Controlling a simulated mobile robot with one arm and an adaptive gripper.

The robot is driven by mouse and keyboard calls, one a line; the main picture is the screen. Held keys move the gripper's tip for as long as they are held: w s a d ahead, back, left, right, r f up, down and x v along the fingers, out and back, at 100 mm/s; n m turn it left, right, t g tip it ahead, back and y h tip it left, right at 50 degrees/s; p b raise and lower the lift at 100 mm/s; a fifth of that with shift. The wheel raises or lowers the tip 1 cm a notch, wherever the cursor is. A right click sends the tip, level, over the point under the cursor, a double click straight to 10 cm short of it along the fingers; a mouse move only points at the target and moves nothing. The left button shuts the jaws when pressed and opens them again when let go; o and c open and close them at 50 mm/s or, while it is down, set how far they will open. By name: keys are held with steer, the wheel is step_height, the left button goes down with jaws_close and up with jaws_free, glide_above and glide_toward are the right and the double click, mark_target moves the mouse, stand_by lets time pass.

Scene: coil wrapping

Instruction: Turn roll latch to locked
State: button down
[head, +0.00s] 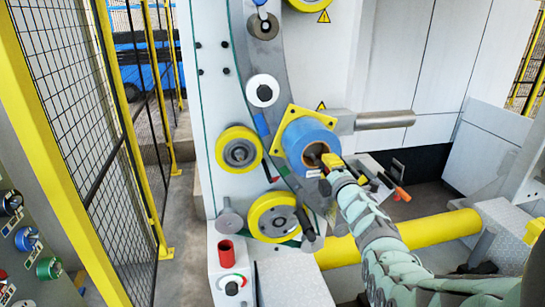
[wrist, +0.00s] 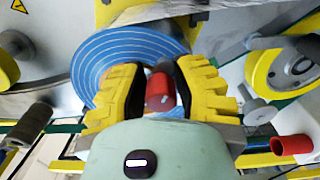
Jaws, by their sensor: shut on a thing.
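The blue roll (head: 308,138) sits on a yellow square flange on the machine's face. In the wrist view the blue roll (wrist: 120,58) shows as blue and grey rings behind the fingers. My gripper (head: 328,163) is in front of the roll's centre. In the wrist view my gripper (wrist: 160,80) has its yellow, black-padded fingers closed on both sides of a red cylindrical knob (wrist: 158,88), which I take to be the roll latch's handle. The latch's base and any lock marking are hidden behind the fingers and roll.
Yellow rollers (head: 238,148) surround the roll. A horizontal metal bar (head: 385,119) juts out at right. A thick yellow pipe (head: 420,230) runs below my arm. Yellow-framed mesh fencing (head: 85,90) stands at left.

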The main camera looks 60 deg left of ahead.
steer(key=c, duration=1)
jaws_free()
steer(key=shift+s+f, duration=0.4)
steer(key=shift+f, duration=0.1)
steer(key=shift+o, duration=1)
steer(key=shift+a+r, duration=0.1)
steer(key=shift+r, duration=0.05)
steer(key=shift+r, duration=0.1)
steer(key=v, duration=1.2)
